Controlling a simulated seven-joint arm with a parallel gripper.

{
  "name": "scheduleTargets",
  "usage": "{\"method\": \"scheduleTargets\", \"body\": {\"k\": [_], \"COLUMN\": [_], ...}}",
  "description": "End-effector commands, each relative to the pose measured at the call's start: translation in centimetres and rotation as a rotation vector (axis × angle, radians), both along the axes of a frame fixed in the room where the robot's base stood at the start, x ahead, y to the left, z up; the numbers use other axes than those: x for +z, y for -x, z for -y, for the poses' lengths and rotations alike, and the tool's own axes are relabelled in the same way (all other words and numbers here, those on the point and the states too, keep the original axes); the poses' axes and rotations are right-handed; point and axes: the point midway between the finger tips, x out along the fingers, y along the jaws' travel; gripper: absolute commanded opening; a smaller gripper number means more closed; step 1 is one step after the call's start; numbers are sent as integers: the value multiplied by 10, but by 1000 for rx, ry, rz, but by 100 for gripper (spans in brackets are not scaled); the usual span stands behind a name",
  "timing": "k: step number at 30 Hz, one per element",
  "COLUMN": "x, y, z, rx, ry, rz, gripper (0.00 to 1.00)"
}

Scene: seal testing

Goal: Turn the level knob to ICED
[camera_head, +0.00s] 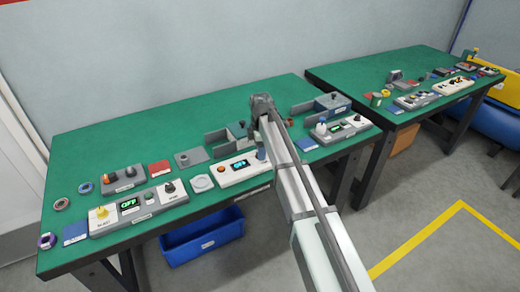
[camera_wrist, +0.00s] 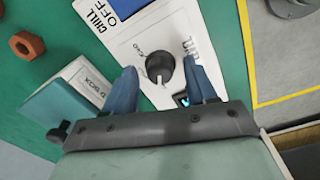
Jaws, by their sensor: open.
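In the wrist view, a round black knob (camera_wrist: 159,72) with a white pointer line stands on a white panel (camera_wrist: 118,42). The pointer line points toward the bottom of the picture. Small print around the knob is too small or too covered to read surely. My gripper (camera_wrist: 160,66) is open, with one blue finger on each side of the knob. I cannot tell whether either finger touches it. In the head view, my arm hides the knob, and a blue finger (camera_head: 261,153) shows at the right end of a white panel (camera_head: 229,177) with a lit display (camera_head: 240,163).
Several other control panels and small parts crowd the green table (camera_head: 110,140). A blue bin (camera_head: 200,240) stands below its front edge.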

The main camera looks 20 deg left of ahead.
Motion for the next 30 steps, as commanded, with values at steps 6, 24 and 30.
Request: {"method": "scheduleTargets", "body": {"k": [6, 24, 30], "x": [0, 0, 0], "y": [0, 0, 0], "z": [0, 0, 0], "rx": [0, -11, -76], "ry": [0, 0, 0], "rz": [0, 0, 0], "gripper": [40, 0, 0]}}
